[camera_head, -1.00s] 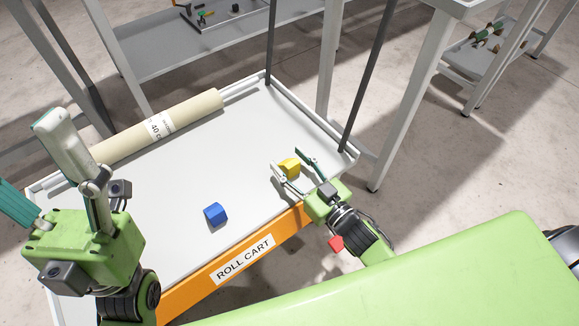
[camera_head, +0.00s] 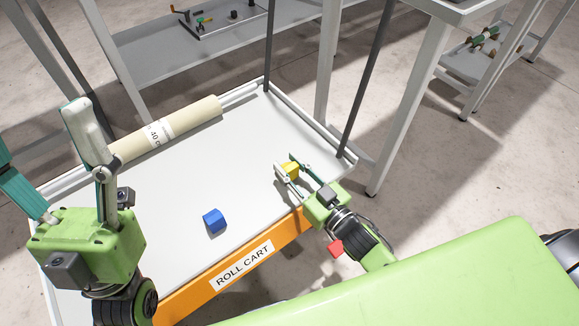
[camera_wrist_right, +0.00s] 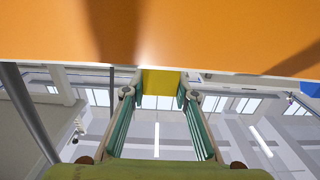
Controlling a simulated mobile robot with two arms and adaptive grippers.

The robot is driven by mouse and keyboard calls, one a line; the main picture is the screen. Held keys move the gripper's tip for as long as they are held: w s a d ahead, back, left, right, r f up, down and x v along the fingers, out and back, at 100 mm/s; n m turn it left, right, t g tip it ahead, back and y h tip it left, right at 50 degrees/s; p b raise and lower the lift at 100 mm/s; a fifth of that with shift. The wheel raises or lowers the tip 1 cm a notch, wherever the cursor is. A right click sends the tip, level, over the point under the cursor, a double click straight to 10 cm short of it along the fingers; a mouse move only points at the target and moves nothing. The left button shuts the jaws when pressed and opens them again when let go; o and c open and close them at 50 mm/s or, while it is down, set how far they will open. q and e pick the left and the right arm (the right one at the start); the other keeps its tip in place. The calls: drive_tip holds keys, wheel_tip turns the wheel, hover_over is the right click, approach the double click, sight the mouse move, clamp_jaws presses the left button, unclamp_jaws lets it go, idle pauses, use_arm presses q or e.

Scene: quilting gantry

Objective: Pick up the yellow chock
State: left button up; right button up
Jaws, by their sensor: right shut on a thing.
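The yellow chock (camera_head: 291,169) is at the right side of the roll cart's white deck (camera_head: 200,175), near the front edge. My right gripper (camera_head: 285,163) has its two fingers closed on opposite sides of the chock. The right wrist view shows the yellow chock (camera_wrist_right: 160,82) between the fingertips, below the orange cart edge (camera_wrist_right: 200,35). The fingers partly hide the chock, and I cannot tell whether it touches the deck. My left gripper (camera_head: 38,135) is at the left of the head view with its fingers wide apart; one finger is cut off by the frame.
A blue block (camera_head: 214,221) lies on the deck, left of my right gripper. A cream roll (camera_head: 190,122) lies along the back of the cart. A dark upright post (camera_head: 368,80) stands at the cart's right corner. The middle of the deck is clear.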

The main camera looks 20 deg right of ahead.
sight(291, 170)
drive_tip(key=r+p, duration=0.1)
drive_tip(key=r, duration=0.1)
drive_tip(key=s+r+p, duration=0.1)
drive_tip(key=shift+s+a+r, duration=0.1)
drive_tip(key=shift+s+r, duration=0.1)
drive_tip(key=shift+r, duration=0.2)
use_arm(q)
drive_tip(key=w+d+f+g+y+p, duration=0.2)
drive_tip(key=w+f+g+y, duration=0.2)
drive_tip(key=w+f+g, duration=0.8)
drive_tip(key=s+a+f+g+y+p, duration=0.1)
drive_tip(key=f+g, duration=0.3)
drive_tip(key=f, duration=0.5)
drive_tip(key=s+a+f+g+y+p, duration=0.1)
drive_tip(key=s+a+f+g+p, duration=0.1)
drive_tip(key=f, duration=0.8)
drive_tip(key=shift+s+a+g+y, duration=0.25)
drive_tip(key=shift+a+g+y, duration=0.15)
drive_tip(key=shift+g, duration=0.5)
use_arm(e)
drive_tip(key=s+a+r, duration=0.1)
drive_tip(key=s+r, duration=0.7)
drive_tip(key=s, duration=0.4)
drive_tip(key=shift+s+a, duration=0.25)
drive_tip(key=shift+a, duration=0.15)
use_arm(q)
drive_tip(key=shift+s+d, duration=0.1)
use_arm(e)
drive_tip(key=shift+s, duration=0.1)
